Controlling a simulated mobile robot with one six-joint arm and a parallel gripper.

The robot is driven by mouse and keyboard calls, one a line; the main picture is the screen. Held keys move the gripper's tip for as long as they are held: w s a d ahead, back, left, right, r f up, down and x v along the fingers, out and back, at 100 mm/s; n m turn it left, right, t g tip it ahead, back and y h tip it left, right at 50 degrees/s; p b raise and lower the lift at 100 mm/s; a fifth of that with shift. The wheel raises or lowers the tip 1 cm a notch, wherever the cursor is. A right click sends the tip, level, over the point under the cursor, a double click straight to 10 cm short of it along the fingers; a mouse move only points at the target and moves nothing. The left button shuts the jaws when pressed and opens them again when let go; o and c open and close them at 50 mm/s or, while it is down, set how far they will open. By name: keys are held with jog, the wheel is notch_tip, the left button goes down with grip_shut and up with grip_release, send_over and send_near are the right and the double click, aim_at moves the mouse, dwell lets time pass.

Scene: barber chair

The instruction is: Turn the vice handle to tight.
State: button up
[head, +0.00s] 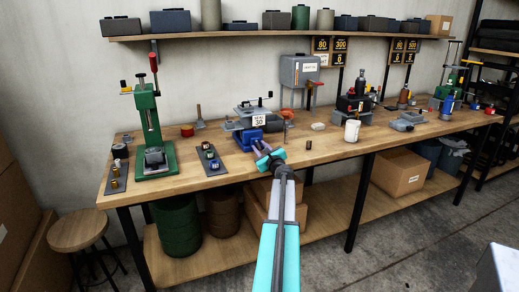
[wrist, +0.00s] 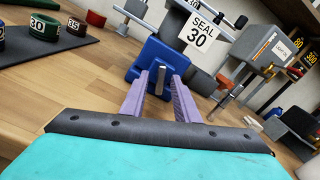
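The vice (head: 249,136) is a blue block on the bench, below a grey part with a "SEAL 30" label. In the wrist view, the blue vice body (wrist: 145,55) is straight ahead, tilted in the picture. A short upright grey bar, seemingly its handle (wrist: 160,80), shows on its near face. My gripper (head: 262,148) is just in front of the vice at the bench's front side. In the wrist view, its two purple fingers (wrist: 160,74) are apart, with the bar between them in the picture. I cannot tell whether they touch it.
A dark mat (head: 211,160) with several numbered rings lies left of the vice. A green press (head: 150,140) stands further left. A white cup (head: 352,130) stands to the right. Bare bench top (head: 310,150) lies right of my gripper.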

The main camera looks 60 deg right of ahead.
grip_shut()
jog(key=shift+m, duration=0.3)
jog(key=shift+r+m+p, duration=0.1)
jog(key=shift+m+p, duration=0.4)
jog(key=shift+p, duration=0.15)
jog(key=shift+m+p, duration=0.9)
jog(key=shift+m, duration=0.6)
grip_release()
jog(key=shift+a, duration=0.1)
